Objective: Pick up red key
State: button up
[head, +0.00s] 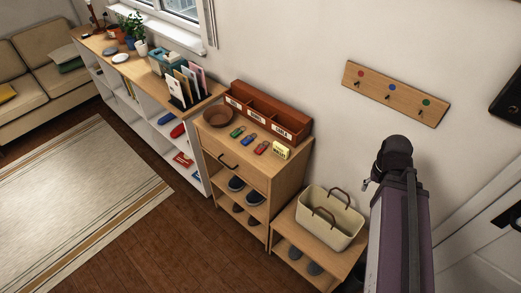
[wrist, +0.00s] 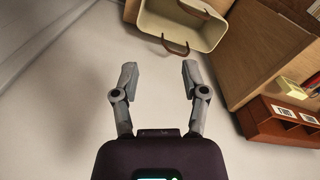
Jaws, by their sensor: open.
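The red key (head: 261,148) lies on the wooden cabinet top (head: 223,144), in front of the reddish-brown organiser. A blue key (head: 250,139) and a green key (head: 238,132) lie to its left in a row. My gripper (wrist: 159,72) is open and empty in the wrist view, with its two grey fingers spread apart. In the head view my arm stands to the right of the cabinet, and the gripper's fingers cannot be made out there.
A yellow block (head: 281,150) stands right of the red key, and a brown bowl (head: 218,116) stands left. The labelled organiser (head: 270,112) backs the keys. A cream basket (head: 333,222) sits on a lower bench. A hook board (head: 395,93) with coloured dots hangs on the wall.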

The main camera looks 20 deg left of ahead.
jog(key=o, duration=0.5)
jog(key=shift+f, duration=0.1)
jog(key=w+a+f+m+t+h+b, duration=0.1)
jog(key=w+a+f+h+b, duration=0.15)
jog(key=a+b, duration=0.2)
jog(key=w+a+f+m+t+h+b, duration=0.1)
jog(key=w+a+f+b, duration=0.25)
jog(key=a, duration=0.25)
jog(key=w+a+f+t+b, duration=0.1)
jog(key=a+t+b, duration=0.1)
jog(key=a, duration=0.5)
jog(key=w+a+f+t+h+b, duration=0.1)
jog(key=a+b, duration=0.3)
jog(key=a, duration=0.4)
jog(key=w+a+f+m+t+h+b, duration=0.1)
jog(key=a+t+b, duration=0.2)
jog(key=a, duration=0.5)
jog(key=shift+a+f+t, duration=0.15)
jog(key=shift+f+t, duration=0.2)
jog(key=shift+t, duration=0.15)
jog(key=s+a+t+b, duration=0.1)
jog(key=a, duration=0.3)
jog(key=s+a+t+y+b, duration=0.1)
jog(key=a+b, duration=0.1)
jog(key=a, duration=0.3)
jog(key=s+a+t+b, duration=0.1)
jog(key=s+a+t, duration=0.1)
jog(key=a, duration=0.2)
jog(key=shift+a+y, duration=0.25)
jog(key=shift+a, duration=0.05)
